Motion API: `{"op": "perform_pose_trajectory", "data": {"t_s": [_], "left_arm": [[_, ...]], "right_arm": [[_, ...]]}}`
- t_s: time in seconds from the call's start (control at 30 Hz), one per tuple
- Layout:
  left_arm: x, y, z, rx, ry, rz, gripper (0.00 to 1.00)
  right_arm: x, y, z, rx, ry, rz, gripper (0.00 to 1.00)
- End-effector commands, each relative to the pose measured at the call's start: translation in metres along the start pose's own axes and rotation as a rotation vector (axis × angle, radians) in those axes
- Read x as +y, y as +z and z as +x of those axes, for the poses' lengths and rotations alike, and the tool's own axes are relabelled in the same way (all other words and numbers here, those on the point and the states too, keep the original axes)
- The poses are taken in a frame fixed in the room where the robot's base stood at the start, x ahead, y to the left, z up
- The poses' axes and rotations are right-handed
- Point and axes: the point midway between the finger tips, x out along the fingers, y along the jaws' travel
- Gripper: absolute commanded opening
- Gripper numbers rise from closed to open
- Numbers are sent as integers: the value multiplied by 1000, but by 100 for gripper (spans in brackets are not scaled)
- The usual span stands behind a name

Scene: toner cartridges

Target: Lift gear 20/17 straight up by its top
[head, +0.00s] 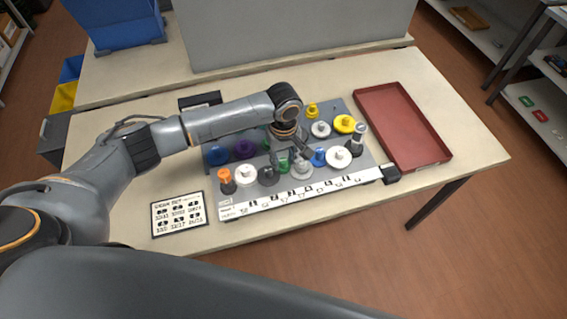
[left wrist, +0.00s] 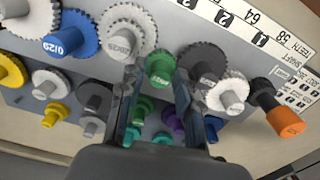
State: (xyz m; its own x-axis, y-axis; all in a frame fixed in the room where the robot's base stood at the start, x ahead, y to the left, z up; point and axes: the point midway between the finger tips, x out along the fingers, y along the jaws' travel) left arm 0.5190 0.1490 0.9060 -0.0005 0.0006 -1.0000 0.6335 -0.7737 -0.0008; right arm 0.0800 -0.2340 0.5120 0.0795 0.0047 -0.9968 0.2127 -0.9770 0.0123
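Several gears with hubs stand on a grey board (head: 214,170); I cannot read which one is marked 20/17. My left gripper (head: 293,153) hangs over the front row. In the left wrist view its two fingers (left wrist: 161,82) are open and apart. A small green gear (left wrist: 160,66) shows in the gap at the fingertips, its hub facing the camera; it also shows in the head view (head: 283,163). A white gear (left wrist: 124,40) and a dark grey gear (left wrist: 202,63) flank it closely. I cannot tell whether the fingers touch anything. My right gripper is not in view.
A white ruler strip (head: 300,196) runs along the board's front. A printed card (head: 178,214) lies at left. An empty red tray (head: 403,125) lies at right. A blue gear (left wrist: 70,34) and an orange-topped shaft (left wrist: 286,122) stand farther along the row.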

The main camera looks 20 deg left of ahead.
Motion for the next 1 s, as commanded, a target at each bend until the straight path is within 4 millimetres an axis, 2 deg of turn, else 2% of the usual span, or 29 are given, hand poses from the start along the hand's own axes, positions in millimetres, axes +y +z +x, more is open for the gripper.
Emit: {"op": "perform_pose_trajectory", "data": {"t_s": [0.1,0.27,0.5,0.73,0.9,1.0], "left_arm": [[0,0,0,0,0,0,32],[0,0,0,0,0,0,0],[0,0,0,0,0,0,0],[1,-1,-7,0,3,-1,0],[1,-1,-29,1,5,0,0],[-4,13,-46,-2,4,5,0]], "right_arm": [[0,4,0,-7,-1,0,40],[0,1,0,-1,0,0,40],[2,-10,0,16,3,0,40],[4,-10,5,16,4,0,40],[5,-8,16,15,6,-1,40],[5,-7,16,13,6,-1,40]]}}
